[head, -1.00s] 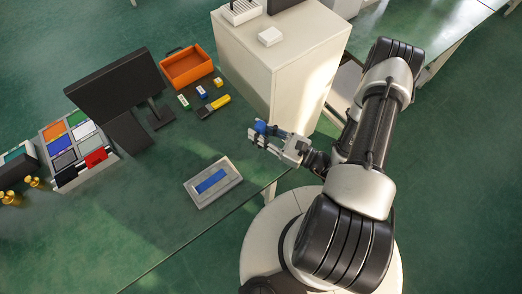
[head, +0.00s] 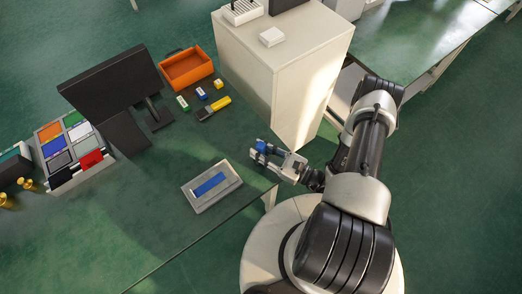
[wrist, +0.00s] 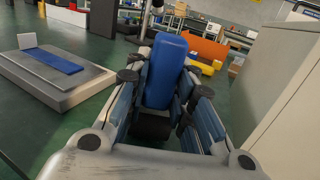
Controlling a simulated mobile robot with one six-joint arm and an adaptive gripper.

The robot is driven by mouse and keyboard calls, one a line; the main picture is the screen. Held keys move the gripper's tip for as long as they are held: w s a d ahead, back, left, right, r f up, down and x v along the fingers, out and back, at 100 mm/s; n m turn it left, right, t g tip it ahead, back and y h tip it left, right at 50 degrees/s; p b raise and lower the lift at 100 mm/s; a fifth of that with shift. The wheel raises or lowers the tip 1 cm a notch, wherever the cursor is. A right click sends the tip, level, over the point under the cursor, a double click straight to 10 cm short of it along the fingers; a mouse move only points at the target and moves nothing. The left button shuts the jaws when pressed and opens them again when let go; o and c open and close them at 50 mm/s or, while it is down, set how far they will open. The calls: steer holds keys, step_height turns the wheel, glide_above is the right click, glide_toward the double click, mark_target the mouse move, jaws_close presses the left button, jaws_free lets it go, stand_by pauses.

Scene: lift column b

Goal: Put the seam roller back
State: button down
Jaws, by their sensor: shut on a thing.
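My gripper (head: 260,154) is shut on a blue-handled thing (head: 262,147), which I take for the seam roller. In the wrist view the blue handle (wrist: 165,70) stands between the fingers, with a dark part at its lower end; whether that is the roller wheel I cannot tell. The gripper is over the near right part of the green table, apart from the cabinet. A low grey block (head: 216,194) with a blue strip on top (head: 209,184) lies left of and nearer than the gripper. The block also shows at left in the wrist view (wrist: 88,82).
A white cabinet (head: 300,100) stands close to the right of the gripper. An orange bin (head: 187,72), a yellow-black tool (head: 214,109) and small coloured blocks lie farther back. A black monitor (head: 112,80) and a tray of coloured pads (head: 88,174) stand left. Table around the grey block is clear.

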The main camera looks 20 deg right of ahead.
steer(key=shift+f, duration=0.1)
steer(key=c, duration=1.8)
jaws_free()
steer(key=shift+f, duration=0.1)
steer(key=shift+c, duration=0.2)
steer(key=o, duration=0.4)
steer(key=shift+o, duration=0.2)
